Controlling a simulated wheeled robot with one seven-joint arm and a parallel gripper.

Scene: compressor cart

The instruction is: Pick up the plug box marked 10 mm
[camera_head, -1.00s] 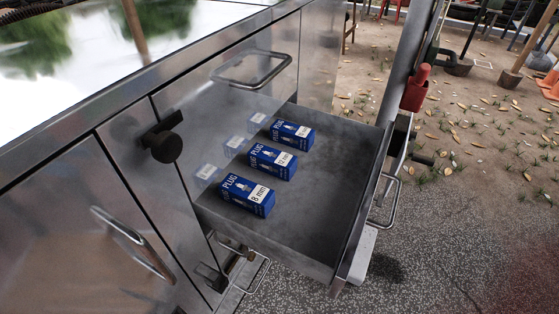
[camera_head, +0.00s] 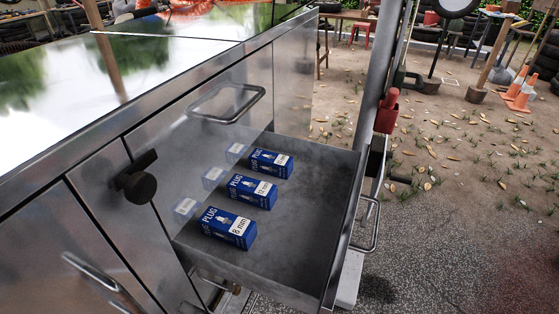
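Three blue plug boxes lie in a row in the open metal drawer (camera_head: 312,204) in the head view. The nearest box (camera_head: 227,228) is marked 8 mm. The middle box (camera_head: 251,191) appears marked 12 mm. The label on the farthest box (camera_head: 270,163) is too small to read for sure; no label reads clearly as 10 mm. The boxes stand apart with small gaps, near the drawer's left side, and their faint reflections show in the cabinet metal. My gripper is not in view.
The cabinet front has a wire handle (camera_head: 227,104) above the drawer and a dark round knob (camera_head: 138,187) to its left. A post with a red fitting (camera_head: 387,111) stands beyond the drawer's right side. The drawer's right half is empty. Orange cones (camera_head: 521,95) stand far right.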

